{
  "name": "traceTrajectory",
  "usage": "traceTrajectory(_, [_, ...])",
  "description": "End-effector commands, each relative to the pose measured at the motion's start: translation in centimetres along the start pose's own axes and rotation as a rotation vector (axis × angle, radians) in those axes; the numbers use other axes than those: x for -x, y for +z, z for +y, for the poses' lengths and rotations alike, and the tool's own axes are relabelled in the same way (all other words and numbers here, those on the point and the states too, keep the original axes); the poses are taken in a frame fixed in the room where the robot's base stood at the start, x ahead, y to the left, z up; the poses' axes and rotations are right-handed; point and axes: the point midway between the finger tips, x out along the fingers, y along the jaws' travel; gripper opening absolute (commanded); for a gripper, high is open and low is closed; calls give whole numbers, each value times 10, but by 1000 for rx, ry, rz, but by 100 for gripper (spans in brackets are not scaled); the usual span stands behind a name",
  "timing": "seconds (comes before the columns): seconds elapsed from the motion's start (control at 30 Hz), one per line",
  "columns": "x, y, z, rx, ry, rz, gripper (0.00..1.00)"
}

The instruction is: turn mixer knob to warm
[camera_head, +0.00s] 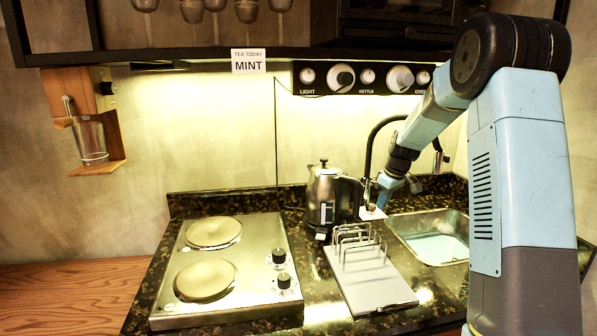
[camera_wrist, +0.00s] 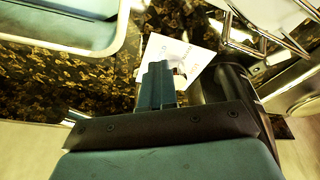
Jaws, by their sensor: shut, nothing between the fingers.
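A small white card (camera_head: 371,213) lies on the dark counter between the kettle and the sink. In the wrist view the card (camera_wrist: 178,55) shows small print, partly legible as "COLD", with a small dark and reddish spot near its middle. I cannot clearly make out the mixer knob; my gripper may cover it. My gripper (camera_head: 382,199) points down over the card, its fingers shut and empty. In the wrist view the fingertips (camera_wrist: 159,68) overlap the card's lower left part. I cannot tell whether they touch anything. The black tap (camera_head: 374,135) arches up behind.
The steel kettle (camera_head: 327,195) stands close left of my gripper, with the wire rack (camera_head: 360,247) in front. The sink (camera_head: 434,240) is at right. A two-plate hob (camera_head: 232,262) is further left. A control panel (camera_head: 352,92) hangs above on the wall.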

Motion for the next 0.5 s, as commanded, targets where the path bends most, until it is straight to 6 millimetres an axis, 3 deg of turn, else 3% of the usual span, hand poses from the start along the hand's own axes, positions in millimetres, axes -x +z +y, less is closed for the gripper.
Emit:
traceTrajectory(0.03, [-11,6,-4,-1,-17,-16,0])
traceTrajectory(0.5, [-10,5,-8,1,-18,-16,0])
